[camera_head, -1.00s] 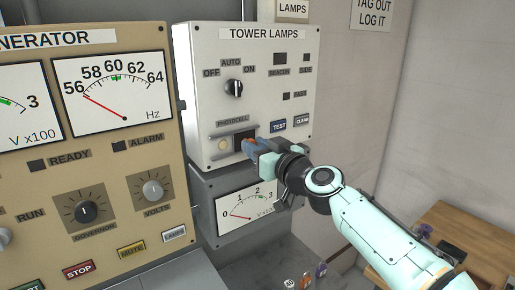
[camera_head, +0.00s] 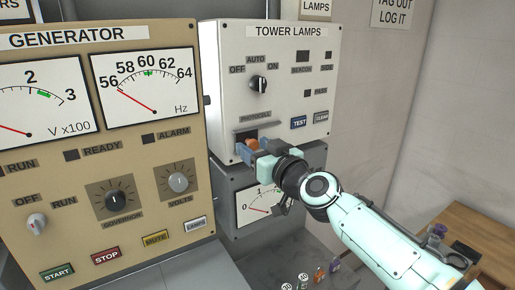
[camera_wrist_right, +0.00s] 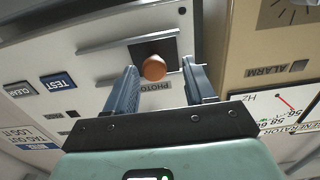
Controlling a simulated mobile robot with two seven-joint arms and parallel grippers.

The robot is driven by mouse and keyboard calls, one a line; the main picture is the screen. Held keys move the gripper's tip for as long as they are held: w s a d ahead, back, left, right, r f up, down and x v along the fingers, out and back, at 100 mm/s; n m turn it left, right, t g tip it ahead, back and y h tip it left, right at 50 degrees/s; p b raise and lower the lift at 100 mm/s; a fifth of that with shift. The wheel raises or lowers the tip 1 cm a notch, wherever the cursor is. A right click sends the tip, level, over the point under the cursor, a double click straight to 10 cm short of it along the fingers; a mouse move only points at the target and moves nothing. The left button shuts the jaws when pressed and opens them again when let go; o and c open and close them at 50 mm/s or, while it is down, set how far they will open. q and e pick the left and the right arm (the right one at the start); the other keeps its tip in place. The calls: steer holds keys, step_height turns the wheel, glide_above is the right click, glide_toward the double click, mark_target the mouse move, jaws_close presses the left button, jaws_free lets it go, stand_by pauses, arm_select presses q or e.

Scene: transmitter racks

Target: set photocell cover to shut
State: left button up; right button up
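The photocell cover is a dark square plate (camera_wrist_right: 143,48) with an orange round knob (camera_wrist_right: 154,68), set between two rails on the white Tower Lamps panel (camera_head: 225,60). In the head view the knob (camera_head: 253,143) is at the left end of the rails. No pale photocell window shows beside the plate. My right gripper (camera_wrist_right: 160,75) is open, its blue fingers on either side of the knob with gaps visible. In the head view the right gripper (camera_head: 259,148) hides part of the lower rail. My left gripper is not in view.
A rotary switch (camera_head: 259,84) sits above the cover. The TEST button (camera_head: 299,123) and a second button are to its right. The tan Generator panel (camera_head: 140,140) stands close on the left. A wooden table (camera_head: 470,230) is at the lower right.

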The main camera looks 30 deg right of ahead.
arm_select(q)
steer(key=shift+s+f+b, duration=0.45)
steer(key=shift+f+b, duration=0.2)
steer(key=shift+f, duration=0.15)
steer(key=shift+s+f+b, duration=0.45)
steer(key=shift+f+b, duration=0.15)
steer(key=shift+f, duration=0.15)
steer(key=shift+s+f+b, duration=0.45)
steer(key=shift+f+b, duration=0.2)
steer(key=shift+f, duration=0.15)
arm_select(e)
steer(key=s+d, duration=0.1)
steer(key=s, duration=1.2)
steer(key=shift+s, duration=0.2)
